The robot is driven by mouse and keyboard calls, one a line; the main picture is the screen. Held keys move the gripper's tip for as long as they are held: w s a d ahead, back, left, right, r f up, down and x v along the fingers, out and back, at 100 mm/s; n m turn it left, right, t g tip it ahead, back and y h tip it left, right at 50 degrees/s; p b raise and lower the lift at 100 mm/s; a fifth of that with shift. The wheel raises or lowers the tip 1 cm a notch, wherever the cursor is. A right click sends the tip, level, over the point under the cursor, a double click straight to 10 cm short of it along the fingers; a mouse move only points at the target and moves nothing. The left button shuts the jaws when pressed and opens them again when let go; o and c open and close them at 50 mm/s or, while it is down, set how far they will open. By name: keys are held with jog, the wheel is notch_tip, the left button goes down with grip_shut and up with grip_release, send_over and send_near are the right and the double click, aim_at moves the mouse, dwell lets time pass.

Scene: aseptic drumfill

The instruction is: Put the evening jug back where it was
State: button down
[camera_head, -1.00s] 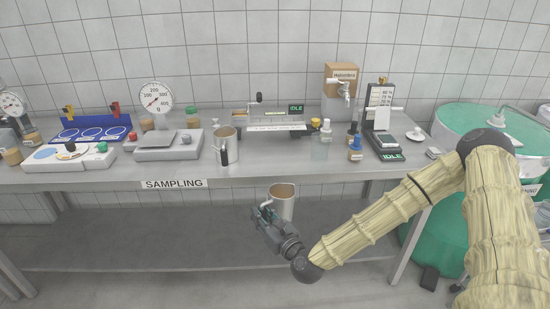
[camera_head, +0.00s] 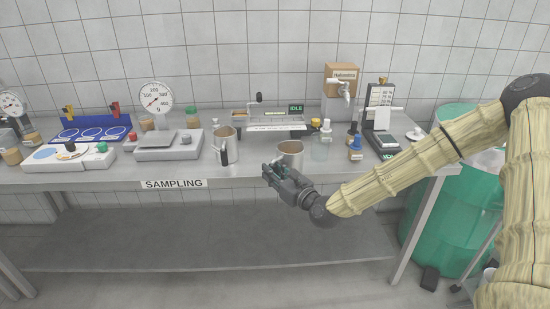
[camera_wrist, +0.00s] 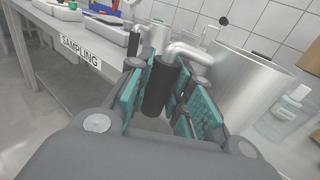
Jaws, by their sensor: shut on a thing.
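A steel jug (camera_head: 292,150) is at bench-top height by the front edge of the sampling bench (camera_head: 245,176). My gripper (camera_head: 277,169) is shut on its handle. In the wrist view the handle's black grip (camera_wrist: 160,88) sits between the teal finger pads, and the jug's body (camera_wrist: 243,78) is upright to the right. The jug's base is hidden, so I cannot tell whether it touches the bench. A second steel jug (camera_head: 226,141) with a dark handle stands on the bench to the left. I cannot tell which is the evening jug by any label.
A dial scale (camera_head: 167,144) stands left of the second jug. Behind the held jug is a device with an IDLE display (camera_head: 275,120). A clear beaker, a blue-topped bottle (camera_head: 355,150) and a box with a tap (camera_head: 341,78) are to the right. Bench between the jugs looks clear.

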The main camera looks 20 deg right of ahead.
jog(key=d+r, duration=0.1)
jog(key=r, duration=0.1)
jog(key=shift+w+d+r, duration=0.35)
jog(key=shift+w+r, duration=0.05)
jog(key=shift+w, duration=0.15)
jog(key=shift+w+a+f+p, duration=0.15)
jog(key=shift+w+f+p, duration=0.45)
jog(key=shift+w, duration=2.05)
jog(key=shift+w+a+f+p, duration=0.2)
jog(key=shift+w+f, duration=0.8)
jog(key=shift+w, duration=1.6)
jog(key=shift+w+a+f+p, duration=0.1)
jog(key=shift+w+f+p, duration=0.55)
jog(key=shift+w, duration=2)
jog(key=shift+f, duration=0.3)
jog(key=c, duration=1.3)
grip_release()
jog(key=shift+s, duration=0.1)
jog(key=shift+r, duration=0.1)
